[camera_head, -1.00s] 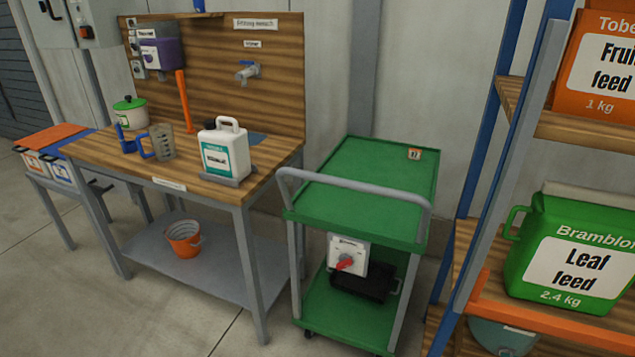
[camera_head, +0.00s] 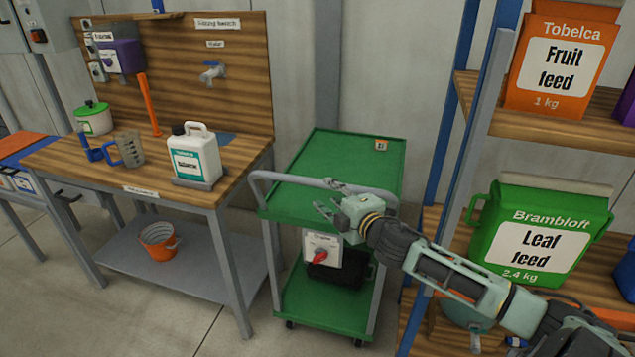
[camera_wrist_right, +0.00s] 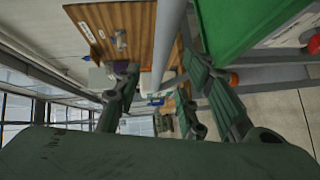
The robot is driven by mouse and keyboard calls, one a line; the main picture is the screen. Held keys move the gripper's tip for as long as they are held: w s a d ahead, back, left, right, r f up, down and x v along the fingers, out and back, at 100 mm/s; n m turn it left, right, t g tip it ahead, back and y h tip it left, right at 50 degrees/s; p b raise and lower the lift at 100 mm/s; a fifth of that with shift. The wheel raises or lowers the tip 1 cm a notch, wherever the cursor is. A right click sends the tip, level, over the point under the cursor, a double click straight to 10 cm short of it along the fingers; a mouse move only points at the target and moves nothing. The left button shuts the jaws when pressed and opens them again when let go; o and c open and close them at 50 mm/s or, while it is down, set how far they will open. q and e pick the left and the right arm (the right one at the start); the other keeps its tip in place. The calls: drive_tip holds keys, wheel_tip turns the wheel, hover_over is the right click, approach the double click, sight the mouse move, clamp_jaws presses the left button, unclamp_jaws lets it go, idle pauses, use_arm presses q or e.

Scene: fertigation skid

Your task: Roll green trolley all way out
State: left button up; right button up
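The green trolley (camera_head: 330,163) stands between the workbench and the shelf rack, its grey push handle (camera_head: 283,178) facing me. My right gripper (camera_head: 325,204) is at the right half of this handle, with its fingers apart. The trolley's green top (camera_wrist_right: 235,25) also shows there. My left gripper is not in view.
A workbench (camera_head: 140,192) with a white jug (camera_head: 194,155) and a measuring cup (camera_head: 130,150) stands at left. The rack's blue and grey post (camera_head: 465,125) is close on the trolley's right. A black box (camera_head: 325,271) sits on the trolley's lower shelf. Floor is clear in front.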

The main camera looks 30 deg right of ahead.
sight(320, 186)
drive_tip(key=w, duration=0.2)
drive_tip(key=w+f, duration=0.1)
drive_tip(key=w, duration=0.2)
drive_tip(key=w+p, duration=0.1)
drive_tip(key=w, duration=0.1)
drive_tip(key=shift+w+d+f, duration=0.15)
drive_tip(key=shift+d, duration=0.1)
clamp_jaws()
idle(0.4)
